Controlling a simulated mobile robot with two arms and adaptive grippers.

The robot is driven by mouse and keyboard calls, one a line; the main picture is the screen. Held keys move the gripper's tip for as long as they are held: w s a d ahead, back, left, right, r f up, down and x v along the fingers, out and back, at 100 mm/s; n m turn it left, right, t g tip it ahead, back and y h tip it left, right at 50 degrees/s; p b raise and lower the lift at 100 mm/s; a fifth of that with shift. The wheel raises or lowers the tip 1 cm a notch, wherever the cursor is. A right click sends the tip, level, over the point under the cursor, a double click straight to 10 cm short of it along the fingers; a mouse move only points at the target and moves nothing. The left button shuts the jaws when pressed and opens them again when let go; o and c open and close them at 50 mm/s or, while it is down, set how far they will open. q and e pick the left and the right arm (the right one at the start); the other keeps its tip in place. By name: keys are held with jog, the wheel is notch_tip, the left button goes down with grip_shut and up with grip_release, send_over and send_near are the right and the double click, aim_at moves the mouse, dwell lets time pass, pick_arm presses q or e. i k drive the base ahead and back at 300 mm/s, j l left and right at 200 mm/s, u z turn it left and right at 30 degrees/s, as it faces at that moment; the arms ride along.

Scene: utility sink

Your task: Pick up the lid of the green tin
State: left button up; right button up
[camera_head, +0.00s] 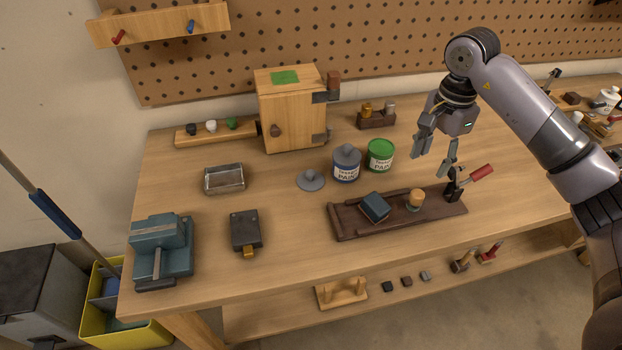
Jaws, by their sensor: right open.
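The green tin (380,158) stands upright on the workbench, with a white label reading PAINT. Its top looks flat and green; I cannot tell whether that is a lid or the paint inside. A blue-grey paint tin (346,172) stands just left of it, topped by a grey knobbed lid (347,154). Another grey knobbed lid (311,180) lies on the bench left of the tins. My right gripper (433,158) is open and empty, pointing down to the right of the green tin, apart from it. My left gripper is out of view.
A dark wooden tray (345,222) with a blue block (375,207) and a red-handled clamp (470,178) lies in front of the tins. A wooden cabinet (290,120) stands behind left. A small wooden rack (376,120) is behind the green tin.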

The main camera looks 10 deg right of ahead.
aim_at(310, 180)
jog(key=i+l+u, duration=0.15)
jog(key=l+u, duration=0.2)
jog(key=i+l+u, duration=0.15)
jog(key=l+u, duration=0.2)
